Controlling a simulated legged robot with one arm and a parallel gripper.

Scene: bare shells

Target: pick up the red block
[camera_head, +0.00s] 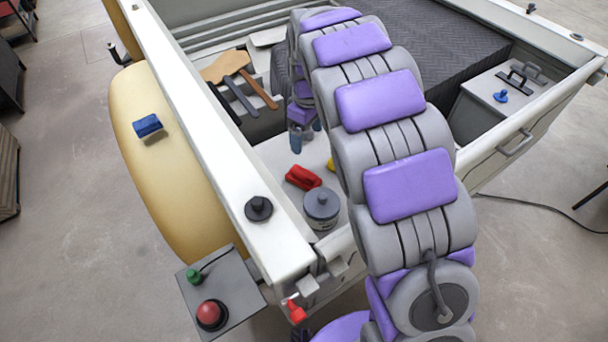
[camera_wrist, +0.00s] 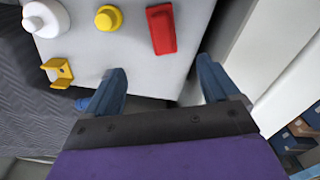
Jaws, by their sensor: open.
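The red block (camera_head: 303,177) lies on a light grey surface (camera_head: 275,153) inside the open white-walled bed. In the wrist view the red block (camera_wrist: 161,29) lies on the same surface, beyond the gap between my fingertips. My gripper (camera_head: 305,140) hangs behind the block in the head view, partly hidden by my arm. In the wrist view my gripper (camera_wrist: 161,66) is open, with its two blue fingers spread and nothing between them. The block is apart from both fingers.
A grey lidded jar (camera_head: 321,207) stands close to the red block. A yellow knob (camera_wrist: 108,18), a white round piece (camera_wrist: 46,18) and a yellow bracket (camera_wrist: 58,72) share the surface. The white side wall (camera_head: 215,130) runs along the left, with a black knob (camera_head: 258,208) on it.

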